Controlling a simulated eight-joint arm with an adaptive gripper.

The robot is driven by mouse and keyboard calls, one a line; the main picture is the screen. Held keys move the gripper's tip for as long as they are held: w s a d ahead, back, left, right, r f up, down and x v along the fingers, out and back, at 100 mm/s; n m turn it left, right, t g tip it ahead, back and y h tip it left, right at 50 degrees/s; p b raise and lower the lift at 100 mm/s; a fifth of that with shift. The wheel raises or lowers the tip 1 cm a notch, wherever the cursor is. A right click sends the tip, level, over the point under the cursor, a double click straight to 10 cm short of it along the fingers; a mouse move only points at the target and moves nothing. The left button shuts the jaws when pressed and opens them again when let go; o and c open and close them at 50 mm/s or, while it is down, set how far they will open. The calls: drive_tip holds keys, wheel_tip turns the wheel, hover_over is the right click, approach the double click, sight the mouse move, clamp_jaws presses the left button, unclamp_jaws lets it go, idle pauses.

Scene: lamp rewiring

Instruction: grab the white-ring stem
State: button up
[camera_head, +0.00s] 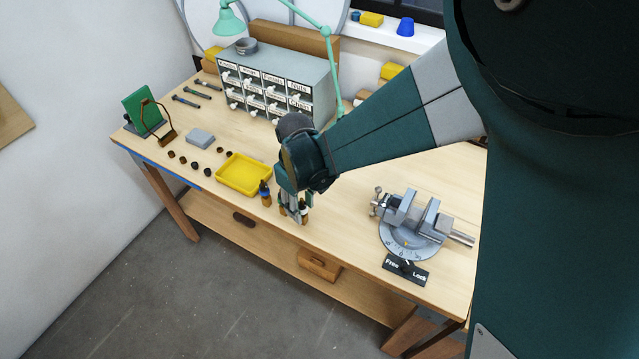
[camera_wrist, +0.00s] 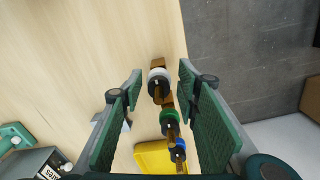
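The white-ring stem (camera_wrist: 158,84) stands near the table's front edge, with a dark body and a white band around it. It also shows in the head view (camera_head: 303,211), beside my fingers. My gripper (camera_wrist: 160,76) is open, its two green-padded fingers apart on either side of this stem, with gaps visible on both sides. In the head view my gripper (camera_head: 292,207) points down at the front edge and partly hides the stems. A green-ring stem (camera_wrist: 169,120) and a blue-ring stem (camera_wrist: 178,149) stand in the same row, closer to the yellow tray.
A yellow tray (camera_head: 244,174) lies left of my gripper. A vise (camera_head: 412,222) with a Free/Lock plate (camera_head: 405,270) stands to the right. A labelled drawer cabinet (camera_head: 275,83) and a green lamp (camera_head: 231,20) are behind. Small dark parts lie at left.

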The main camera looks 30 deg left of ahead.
sight(303, 216)
drive_tip(key=shift+f, duration=0.15)
drive_tip(key=shift+f, duration=2.45)
clamp_jaws()
